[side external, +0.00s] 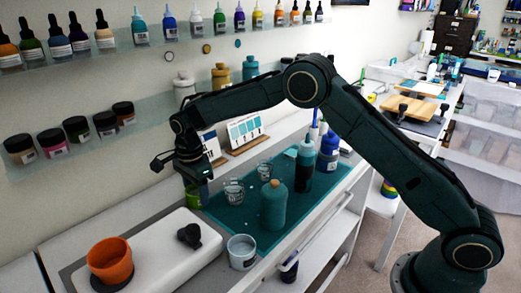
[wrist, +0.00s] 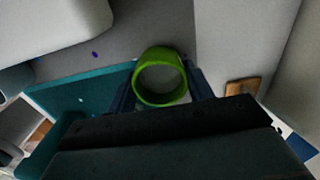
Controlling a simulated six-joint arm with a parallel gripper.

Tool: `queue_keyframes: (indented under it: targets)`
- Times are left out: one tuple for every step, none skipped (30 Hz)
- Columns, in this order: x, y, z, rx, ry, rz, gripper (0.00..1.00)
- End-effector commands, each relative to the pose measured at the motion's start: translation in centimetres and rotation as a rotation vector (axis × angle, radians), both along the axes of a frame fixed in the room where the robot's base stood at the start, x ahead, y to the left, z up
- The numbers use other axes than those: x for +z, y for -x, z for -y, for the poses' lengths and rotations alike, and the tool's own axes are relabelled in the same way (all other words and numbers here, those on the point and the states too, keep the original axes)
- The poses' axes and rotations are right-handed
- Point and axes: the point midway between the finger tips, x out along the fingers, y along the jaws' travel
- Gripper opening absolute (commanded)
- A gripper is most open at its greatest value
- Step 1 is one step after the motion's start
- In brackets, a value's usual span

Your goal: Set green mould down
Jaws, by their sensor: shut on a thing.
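The green mould (side external: 198,198) is a bright green, round, open-topped cup. My gripper (side external: 193,182) is shut on it, near the back left corner of the teal mat (side external: 222,222). In the wrist view the mould (wrist: 141,84) appears as a green ring with a pale inside, between the two fingers of my gripper (wrist: 161,88). It looks upright and empty. Beneath and around it there I see the grey surface and the edge of the teal mat (wrist: 75,92). I cannot tell whether its base touches anything.
Clear cups (side external: 234,191), a teal bottle (side external: 273,207) and a dark bottle (side external: 305,165) stand on the mat to the right. A white block (side external: 150,262) with a black knob (side external: 189,235) and an orange pot (side external: 111,262) are in front.

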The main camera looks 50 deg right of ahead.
Motion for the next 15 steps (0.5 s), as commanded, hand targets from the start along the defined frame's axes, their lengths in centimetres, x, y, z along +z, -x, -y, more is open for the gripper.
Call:
queue_keyframes:
  targets:
    - [-0.11,0.0,0.0,0.0,0.0,0.0,0.28]
    - [-0.17,0.0,0.0,0.0,0.0,0.0,0.28]
    - [-0.2,0.0,0.0,0.0,0.0,0.0,0.55]
    - [-0.19,-0.01,0.0,0.0,0.0,0.0,0.61]
    - [-0.19,-0.01,0.0,0.0,0.0,0.0,0.67]
    - [-0.19,0.0,0.0,0.0,0.0,0.0,0.73]
    - [-0.19,0.0,0.0,0.0,0.0,0.0,0.73]
    - [-0.18,0.0,0.0,0.0,0.0,0.0,0.73]
    - [-0.18,0.0,0.0,0.0,0.0,0.0,0.73]
    - [-0.18,0.0,0.0,0.0,0.0,0.0,0.73]
    - [-0.18,0.0,0.0,0.0,0.0,0.0,0.73]
    - [-0.18,0.0,0.0,0.0,0.0,0.0,0.73]
    - [-0.17,0.0,0.0,0.0,0.0,0.0,0.73]
    - [-0.17,0.0,0.0,0.0,0.0,0.0,0.73]
    - [-0.14,0.0,0.0,0.0,0.0,0.0,0.73]
